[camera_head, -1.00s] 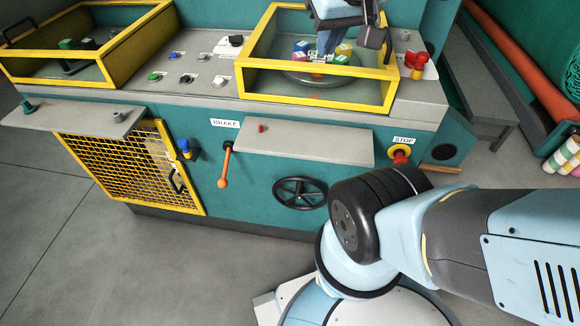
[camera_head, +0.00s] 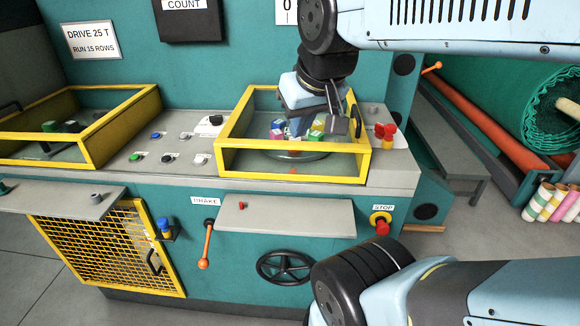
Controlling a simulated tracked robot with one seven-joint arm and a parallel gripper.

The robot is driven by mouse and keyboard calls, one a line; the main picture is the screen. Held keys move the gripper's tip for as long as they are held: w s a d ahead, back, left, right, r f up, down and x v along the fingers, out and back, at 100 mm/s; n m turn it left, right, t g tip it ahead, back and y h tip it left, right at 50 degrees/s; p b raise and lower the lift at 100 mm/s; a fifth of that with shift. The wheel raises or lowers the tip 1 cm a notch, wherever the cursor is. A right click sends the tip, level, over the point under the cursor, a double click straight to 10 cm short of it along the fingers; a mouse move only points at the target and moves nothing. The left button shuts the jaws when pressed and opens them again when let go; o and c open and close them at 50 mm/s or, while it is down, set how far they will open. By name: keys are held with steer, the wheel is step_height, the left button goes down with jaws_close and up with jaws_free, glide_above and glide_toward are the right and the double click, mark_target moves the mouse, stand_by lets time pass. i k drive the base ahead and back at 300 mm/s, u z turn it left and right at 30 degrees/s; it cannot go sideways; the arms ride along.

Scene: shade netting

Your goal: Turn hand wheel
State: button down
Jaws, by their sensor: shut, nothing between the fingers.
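The black hand wheel (camera_head: 284,267) has a round rim and spokes. It is mounted on the lower front of the teal machine, below a grey shelf, and my lower arm comes close to its right edge. My gripper (camera_head: 326,122) is well above the wheel and apart from it, at the yellow-framed box on the machine's top. It is shut and empty, near several coloured blocks (camera_head: 315,136) over a round plate. My own arm partly hides the fingers, and I cannot tell whether they touch the blocks.
A yellow-framed box (camera_head: 222,161) surrounds the gripper area. The grey shelf (camera_head: 287,217) juts out above the wheel. An orange brake lever (camera_head: 206,246) hangs left of the wheel, and a red stop button (camera_head: 382,226) sits upper right. Floor is clear at lower left.

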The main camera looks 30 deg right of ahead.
mark_target(285, 268)
steer(key=u, duration=0.4)
steer(key=k, duration=0.35)
steer(key=u, duration=0.35)
